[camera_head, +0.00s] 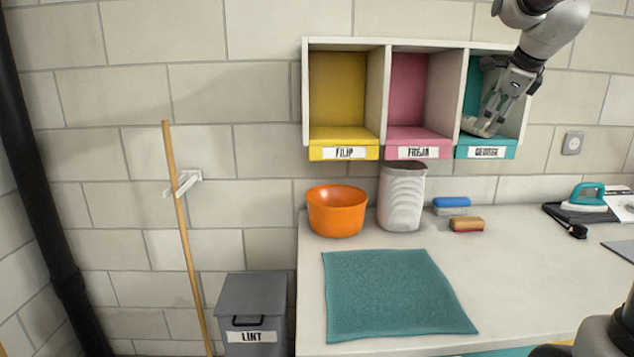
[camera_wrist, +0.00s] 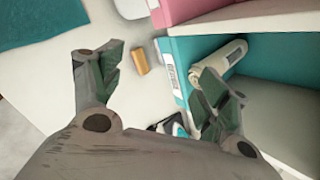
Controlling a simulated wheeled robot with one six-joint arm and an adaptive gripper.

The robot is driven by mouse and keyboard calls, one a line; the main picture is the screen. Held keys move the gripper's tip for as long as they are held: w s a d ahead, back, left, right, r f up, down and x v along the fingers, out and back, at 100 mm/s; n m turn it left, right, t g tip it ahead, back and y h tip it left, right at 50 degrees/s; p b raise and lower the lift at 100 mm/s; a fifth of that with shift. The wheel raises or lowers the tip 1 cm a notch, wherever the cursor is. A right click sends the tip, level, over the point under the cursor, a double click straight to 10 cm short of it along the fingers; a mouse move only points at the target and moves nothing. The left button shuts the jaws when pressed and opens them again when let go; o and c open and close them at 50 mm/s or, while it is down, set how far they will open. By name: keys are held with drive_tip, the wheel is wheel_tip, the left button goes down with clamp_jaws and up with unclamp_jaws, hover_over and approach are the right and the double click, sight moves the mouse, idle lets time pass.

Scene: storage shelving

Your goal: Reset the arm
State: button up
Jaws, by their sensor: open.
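My gripper (camera_head: 497,103) is at the mouth of the teal right-hand compartment, labelled GEORGE, of the wall shelf (camera_head: 305,90). In the wrist view my gripper (camera_wrist: 165,75) has its two fingers wide apart with nothing between them.
The yellow and pink compartments look empty. A grey LINT bin (camera_head: 251,300) stands left.

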drive_tip(key=s+a+f+n+g, duration=0.1)
drive_tip(key=s+a+f+n, duration=0.1)
drive_tip(key=s+f+n, duration=0.3)
drive_tip(key=s+a+f+n+g, duration=0.1)
drive_tip(key=s+f+n, duration=0.4)
drive_tip(key=s+n, duration=0.6)
drive_tip(key=s+a+f+n+g, duration=0.1)
drive_tip(key=s+a+f+n, duration=0.2)
drive_tip(key=s, duration=1.3)
wheel_tip(320, 180, down, 3)
drive_tip(key=n, duration=0.5)
drive_tip(key=shift+r+h, duration=0.15)
drive_tip(key=shift+h, duration=0.15)
drive_tip(key=shift+s, duration=0.1)
